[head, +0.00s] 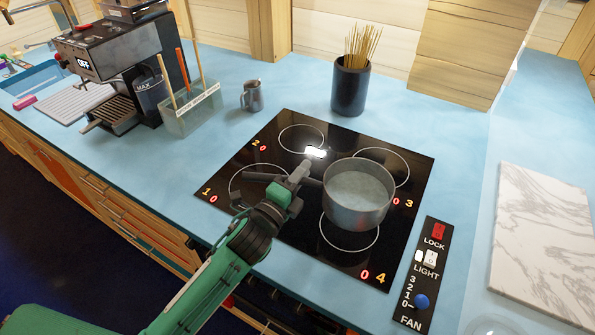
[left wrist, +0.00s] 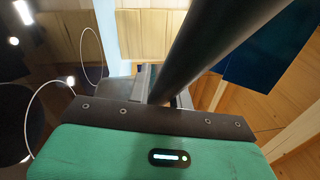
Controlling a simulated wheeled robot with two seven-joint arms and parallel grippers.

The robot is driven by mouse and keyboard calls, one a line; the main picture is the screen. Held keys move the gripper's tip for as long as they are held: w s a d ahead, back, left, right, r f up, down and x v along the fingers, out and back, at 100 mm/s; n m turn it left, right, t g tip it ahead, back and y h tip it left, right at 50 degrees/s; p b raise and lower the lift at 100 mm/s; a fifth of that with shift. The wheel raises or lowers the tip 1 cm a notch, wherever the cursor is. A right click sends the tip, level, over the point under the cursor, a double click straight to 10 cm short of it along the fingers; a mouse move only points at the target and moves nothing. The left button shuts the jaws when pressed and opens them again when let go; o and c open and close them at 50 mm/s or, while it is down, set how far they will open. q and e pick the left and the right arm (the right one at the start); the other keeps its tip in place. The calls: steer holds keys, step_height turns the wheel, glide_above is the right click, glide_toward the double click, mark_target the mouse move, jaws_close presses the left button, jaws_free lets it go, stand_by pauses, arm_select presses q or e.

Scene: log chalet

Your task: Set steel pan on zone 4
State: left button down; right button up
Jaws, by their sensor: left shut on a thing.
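The steel pan (head: 358,196) is upright over the right side of the black hob (head: 290,240). It overlaps the inner edges of the zone 3 ring (head: 398,157) and the zone 4 ring (head: 350,251), covering the far part of the latter. I cannot tell whether its base touches the glass. My left gripper (head: 300,174) is shut on the pan's dark handle (head: 262,177), left of the pan body. The handle also crosses the left wrist view (left wrist: 210,40) as a thick dark rod between the jaws. My right gripper is not in view.
The hob's control panel (head: 422,275) lies to its right, with a marble board (head: 545,240) beyond. A black holder (head: 350,88) with sticks and a small metal jug (head: 252,96) stand behind. A coffee machine (head: 120,65) is far left. The front left ring is bare.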

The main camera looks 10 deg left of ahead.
arm_select(q)
steer(key=shift+r, duration=0.3)
steer(key=shift+f, duration=0.1)
step_height(320, 180, down, 8)
steer(key=b, duration=0.5)
steer(key=shift+b, duration=0.3)
